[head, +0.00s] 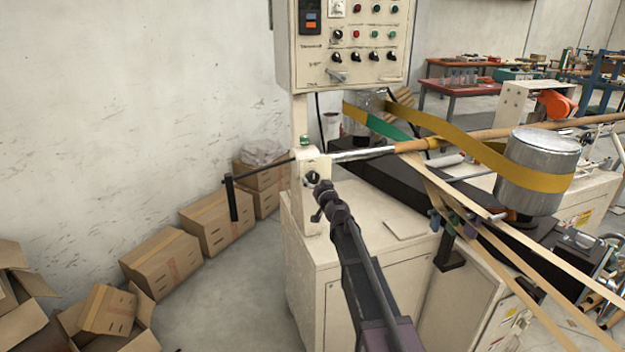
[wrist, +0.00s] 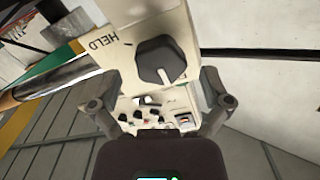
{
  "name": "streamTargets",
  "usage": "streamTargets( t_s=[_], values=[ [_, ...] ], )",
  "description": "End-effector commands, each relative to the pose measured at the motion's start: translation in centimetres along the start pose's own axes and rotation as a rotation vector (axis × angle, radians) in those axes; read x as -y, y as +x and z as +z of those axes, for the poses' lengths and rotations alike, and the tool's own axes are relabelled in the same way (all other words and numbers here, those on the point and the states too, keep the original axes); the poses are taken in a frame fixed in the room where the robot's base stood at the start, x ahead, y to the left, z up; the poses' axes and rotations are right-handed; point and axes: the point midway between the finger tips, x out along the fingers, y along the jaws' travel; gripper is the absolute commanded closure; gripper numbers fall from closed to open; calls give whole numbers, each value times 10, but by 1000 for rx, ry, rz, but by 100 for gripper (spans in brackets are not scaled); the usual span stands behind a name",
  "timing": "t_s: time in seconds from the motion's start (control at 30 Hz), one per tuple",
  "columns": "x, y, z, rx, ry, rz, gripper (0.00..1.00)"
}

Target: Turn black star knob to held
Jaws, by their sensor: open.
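The black star knob (wrist: 163,58) sits on a cream block of the machine and fills the upper middle of the wrist view. In the head view the knob (head: 312,177) is small, on the front of the cream block. My gripper (wrist: 155,92) is open, its fingers spread to either side below the knob, apart from it. In the head view my gripper (head: 320,200) is just below the knob.
A control panel (head: 345,45) with several buttons hangs above the block. A black crank bar (head: 232,195) sticks out to the left. A shiny rod, yellow belt (head: 440,130) and metal drum (head: 537,170) lie to the right. Cardboard boxes (head: 160,258) line the wall.

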Motion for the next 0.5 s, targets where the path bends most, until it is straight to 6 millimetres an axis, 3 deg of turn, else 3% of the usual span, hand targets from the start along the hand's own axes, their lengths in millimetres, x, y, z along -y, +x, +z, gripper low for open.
streamTargets(
  t_s=[0.2, 0.5],
  values=[
    [0, 23, 0, 0, 0, 0, 2],
    [0, 28, 0, 0, 0, 0, 2]
  ],
)
